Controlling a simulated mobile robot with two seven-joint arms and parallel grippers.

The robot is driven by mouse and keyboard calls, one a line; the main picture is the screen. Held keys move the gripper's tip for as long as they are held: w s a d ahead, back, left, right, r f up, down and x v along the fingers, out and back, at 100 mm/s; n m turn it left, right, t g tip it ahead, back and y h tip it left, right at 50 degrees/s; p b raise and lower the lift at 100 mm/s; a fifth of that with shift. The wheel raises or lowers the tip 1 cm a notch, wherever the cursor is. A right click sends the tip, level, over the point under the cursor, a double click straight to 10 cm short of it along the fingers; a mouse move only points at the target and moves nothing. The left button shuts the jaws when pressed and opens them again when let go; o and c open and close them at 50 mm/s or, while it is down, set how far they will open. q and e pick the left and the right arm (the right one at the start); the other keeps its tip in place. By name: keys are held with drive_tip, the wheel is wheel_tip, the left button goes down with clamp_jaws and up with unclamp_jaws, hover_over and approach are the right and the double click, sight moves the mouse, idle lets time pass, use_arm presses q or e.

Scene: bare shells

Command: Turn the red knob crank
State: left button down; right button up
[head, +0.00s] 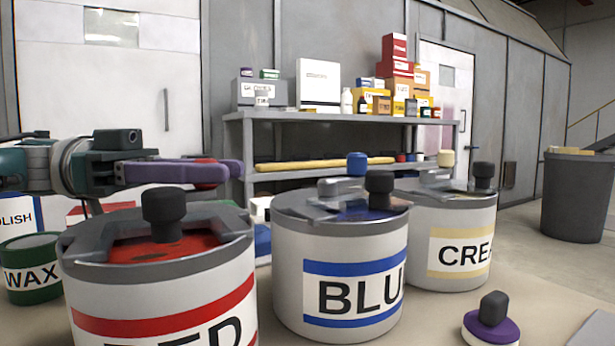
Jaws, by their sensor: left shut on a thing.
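The red knob (204,160) belongs to the crank on the near left tin. Only a little of it shows between the purple fingers of my left gripper (215,172). The gripper comes in level from the left and is shut on the knob, above the tin's back rim. The grey tin (90,285) has red bands and a partly cut-off label reading RED. Red shows through the opening in its top, and a black cylindrical knob (165,205) stands there. The crank's arm is mostly hidden by the gripper. My right gripper is not in view.
A blue-banded tin (290,270) with a blue knob (357,163) and a cream tin (425,215) stand to the right. A green WAX tin (30,285) is at the left. A purple disc with a black knob (491,308) lies front right. A loaded shelf (345,115) stands behind.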

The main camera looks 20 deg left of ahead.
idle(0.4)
use_arm(q)
drive_tip(key=c, duration=0.6)
unclamp_jaws()
wheel_tip(320, 180, up, 20)
drive_tip(key=p, duration=0.7)
